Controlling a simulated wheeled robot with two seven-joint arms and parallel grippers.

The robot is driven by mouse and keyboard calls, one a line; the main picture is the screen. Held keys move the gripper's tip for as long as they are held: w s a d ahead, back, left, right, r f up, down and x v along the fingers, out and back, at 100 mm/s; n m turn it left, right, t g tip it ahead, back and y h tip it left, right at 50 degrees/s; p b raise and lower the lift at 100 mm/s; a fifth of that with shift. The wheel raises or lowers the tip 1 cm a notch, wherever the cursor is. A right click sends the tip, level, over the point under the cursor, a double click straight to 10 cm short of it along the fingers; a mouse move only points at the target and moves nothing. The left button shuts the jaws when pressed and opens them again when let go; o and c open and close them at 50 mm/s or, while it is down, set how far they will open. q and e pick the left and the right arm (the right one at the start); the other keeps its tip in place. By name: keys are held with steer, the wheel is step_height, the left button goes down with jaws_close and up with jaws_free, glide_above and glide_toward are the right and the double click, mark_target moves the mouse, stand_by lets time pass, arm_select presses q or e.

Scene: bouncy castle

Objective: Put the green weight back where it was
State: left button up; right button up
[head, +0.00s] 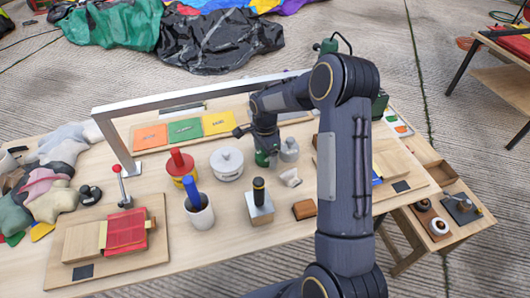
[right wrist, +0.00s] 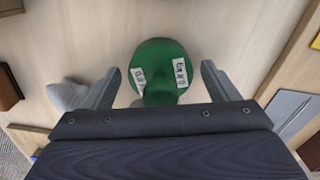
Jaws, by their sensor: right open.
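The green weight (head: 262,158) stands on the wooden table, and only a small part of it shows in the head view under my right gripper (head: 264,146). In the right wrist view the green weight (right wrist: 160,58) has a round body with a knob and two white labels. My right gripper (right wrist: 160,74) is open, with one finger on each side of the weight and a visible gap at both sides. A grey weight (head: 289,151) stands just to its right in the head view. My left gripper is not in view.
Orange (head: 150,136), green (head: 185,129) and yellow (head: 218,124) cards lie behind. A white lidded pot (head: 227,163), a red-topped yellow can (head: 182,168), a white cup (head: 200,213) and a black-handled block (head: 260,207) stand nearby. A metal frame (head: 190,95) spans above the table.

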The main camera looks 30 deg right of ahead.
step_height(320, 180, up, 11)
steer(key=shift+r, duration=0.1)
steer(key=shift+s+r, duration=0.15)
steer(key=shift+r, duration=0.6)
steer(key=s+a+r+n+t+y, duration=0.1)
steer(key=s+a+r+n, duration=0.1)
steer(key=s+r+n, duration=0.4)
steer(key=s+a+r+n+t+y, duration=0.1)
steer(key=s+a+r+n+t, duration=0.15)
steer(key=s, duration=0.55)
steer(key=s+a+f+n+t+y, duration=0.1)
steer(key=s+a+n, duration=0.2)
steer(key=s, duration=0.4)
steer(key=s+a+f+n+t, duration=0.1)
steer(key=s+a+n, duration=0.3)
steer(key=s, duration=0.3)
steer(key=shift+s+n+y, duration=0.4)
steer(key=shift+n, duration=0.05)
